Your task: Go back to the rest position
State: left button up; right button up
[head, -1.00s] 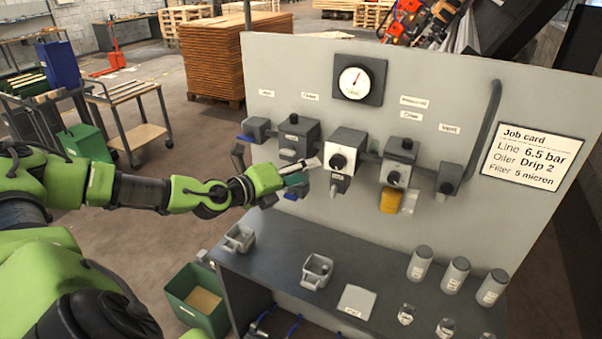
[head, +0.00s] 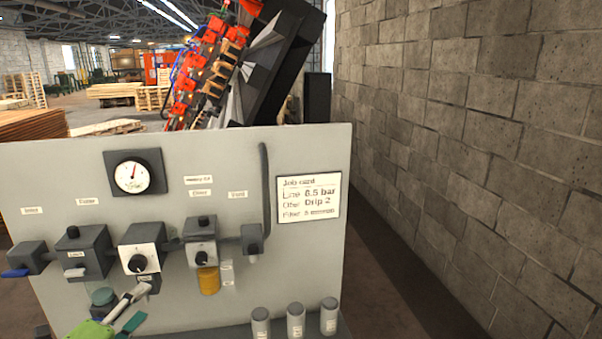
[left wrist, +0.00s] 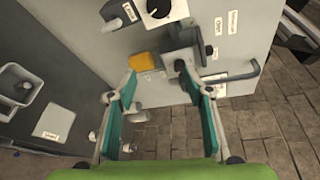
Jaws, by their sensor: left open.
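My left gripper (head: 122,312) shows at the lower left of the head view, in front of the grey panel (head: 60,165) and below the white-faced block with a black knob (head: 137,263). In the left wrist view its green-padded fingers (left wrist: 156,80) stand apart with nothing held between them. The block with the yellow bowl (head: 208,280) is to its right on the panel; the yellow bowl (left wrist: 143,62) also shows in the wrist view, near the left fingertip. My right gripper is not in view.
The panel carries a round gauge (head: 132,176) and a job card (head: 308,199). Several grey canisters (head: 296,320) stand on the bench below. A grey block wall (head: 470,150) rises at the right. A grey open-topped holder (left wrist: 18,88) shows at the wrist view's left.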

pick_arm(q)
jog(key=s+d+f+n+g+y, duration=0.3)
jog(key=s+d+f+n, duration=0.4)
jog(key=d+f+n, duration=0.3)
jog(key=s+d+f+n+g+h, duration=0.1)
jog(key=s+d+f+n+g, duration=0.2)
jog(key=s, duration=0.5)
jog(key=s+d+f+n+g, duration=0.1)
jog(key=s+f+n+g, duration=0.3)
jog(key=s, duration=0.3)
jog(key=s+d+f+n+g+h, duration=0.1)
jog(key=s+d+f+n+g, duration=0.15)
jog(key=s+f, duration=0.4)
jog(key=s+f+g+b, duration=0.15)
jog(key=f+b, duration=0.25)
jog(key=f, duration=1.3)
jog(key=s+f+b, duration=0.2)
jog(key=f+b, duration=0.2)
jog(key=f, duration=1.2)
jog(key=s+a+f+b, duration=0.2)
jog(key=s+f+b, duration=0.1)
jog(key=s+f, duration=0.5)
jog(key=s+a+f+g+b, duration=0.1)
jog(key=s+f+b, duration=0.2)
jog(key=s+f, duration=0.6)
notch_tip(320, 180, down, 5)
jog(key=shift+a+f, duration=0.2)
jog(key=shift+a, duration=0.2)
